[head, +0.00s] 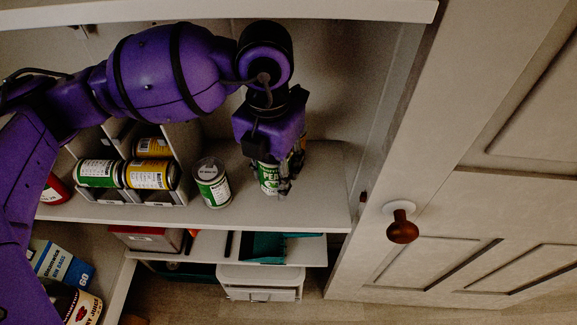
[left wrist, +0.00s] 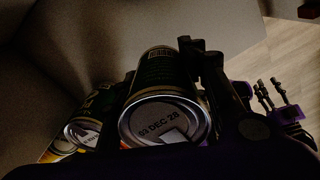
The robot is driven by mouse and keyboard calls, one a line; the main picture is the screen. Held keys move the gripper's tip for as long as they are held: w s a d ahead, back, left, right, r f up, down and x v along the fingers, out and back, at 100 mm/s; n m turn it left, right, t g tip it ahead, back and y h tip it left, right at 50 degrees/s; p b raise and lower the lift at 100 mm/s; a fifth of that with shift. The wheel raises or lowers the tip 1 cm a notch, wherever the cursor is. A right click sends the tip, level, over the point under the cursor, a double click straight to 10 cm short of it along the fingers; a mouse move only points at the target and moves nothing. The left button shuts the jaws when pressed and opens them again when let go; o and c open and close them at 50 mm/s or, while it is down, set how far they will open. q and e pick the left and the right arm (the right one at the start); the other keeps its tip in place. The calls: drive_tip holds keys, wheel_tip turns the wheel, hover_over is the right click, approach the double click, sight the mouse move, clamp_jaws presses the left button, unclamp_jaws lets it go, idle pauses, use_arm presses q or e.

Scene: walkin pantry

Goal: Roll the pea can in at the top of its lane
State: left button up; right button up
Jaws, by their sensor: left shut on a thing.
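The pea can (head: 267,180), green and white with "PEA" on its label, is in my left gripper (head: 277,176), held about upright over the right part of the shelf. The fingers and palm hide part of it. In the left wrist view the can (left wrist: 164,122) shows its metal end, stamped with a date, beside a dark finger. The dispenser rack (head: 186,191) stands at the left; a green can (head: 97,173) and a yellow can (head: 150,174) lie on their sides at its front. My right gripper (left wrist: 277,95) shows small in the left wrist view, fingers apart and empty.
A green-labelled can (head: 212,184) stands upright between the rack and my left gripper. Another yellow can (head: 152,147) lies higher in the rack. A red item (head: 54,190) sits at the far left. The cabinet door (head: 450,190) stands to the right, an upper shelf edge (head: 330,9) above.

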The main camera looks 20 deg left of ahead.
sight(274, 185)
use_arm(q)
drive_tip(key=shift+w+a+f, duration=0.1)
drive_tip(key=shift+f, duration=1.05)
drive_tip(key=shift+w+f, duration=0.1)
drive_tip(key=shift+f, duration=1.05)
drive_tip(key=shift+f, duration=0.1)
drive_tip(key=shift+f, duration=0.15)
drive_tip(key=o, duration=1.4)
drive_tip(key=r, duration=0.8)
drive_tip(key=shift+s, duration=0.25)
